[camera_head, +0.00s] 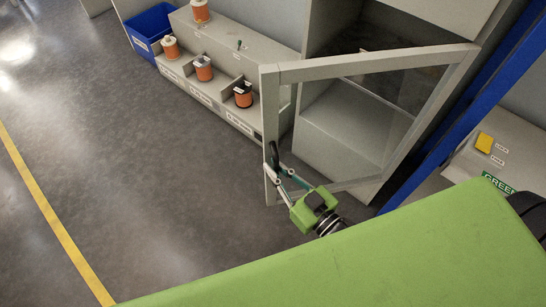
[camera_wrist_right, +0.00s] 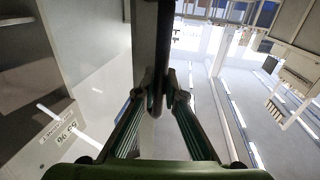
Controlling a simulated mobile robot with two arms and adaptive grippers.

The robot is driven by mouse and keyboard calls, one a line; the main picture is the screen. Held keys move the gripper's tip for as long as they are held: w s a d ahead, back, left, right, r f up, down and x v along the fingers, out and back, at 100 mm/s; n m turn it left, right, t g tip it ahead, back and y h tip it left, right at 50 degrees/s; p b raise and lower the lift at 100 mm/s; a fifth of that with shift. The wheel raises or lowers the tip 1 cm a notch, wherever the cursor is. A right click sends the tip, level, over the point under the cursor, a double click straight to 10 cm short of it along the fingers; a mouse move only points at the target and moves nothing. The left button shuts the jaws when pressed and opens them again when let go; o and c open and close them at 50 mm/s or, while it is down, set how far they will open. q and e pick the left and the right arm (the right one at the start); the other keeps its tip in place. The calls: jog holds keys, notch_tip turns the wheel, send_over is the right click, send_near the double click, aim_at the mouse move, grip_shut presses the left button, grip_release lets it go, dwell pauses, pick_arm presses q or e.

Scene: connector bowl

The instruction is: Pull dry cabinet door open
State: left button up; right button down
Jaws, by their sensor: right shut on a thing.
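The dry cabinet (camera_head: 345,125) stands at the upper right in the head view. Its glass door (camera_head: 370,62), with a pale grey frame, stands swung open, out from the cabinet body. A dark handle (camera_head: 273,153) is on the free edge of the door. My right gripper (camera_head: 276,172) is at this handle, with its fingers shut on it. In the right wrist view the dark vertical handle (camera_wrist_right: 166,40) runs down between the two fingertips (camera_wrist_right: 165,92). My left gripper is not in view.
A low grey shelf unit (camera_head: 230,105) with several orange spools stands left of the door, near its free edge. A blue bin (camera_head: 150,27) is beyond it. A blue post (camera_head: 460,105) is right of the cabinet. The floor (camera_head: 140,190) at left is clear.

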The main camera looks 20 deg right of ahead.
jog(key=shift+s, duration=0.3)
jog(key=c, duration=2.1)
grip_release()
jog(key=shift+s, duration=0.1)
jog(key=v, duration=1.1)
jog(key=shift+s+d, duration=0.15)
jog(key=shift+s, duration=0.25)
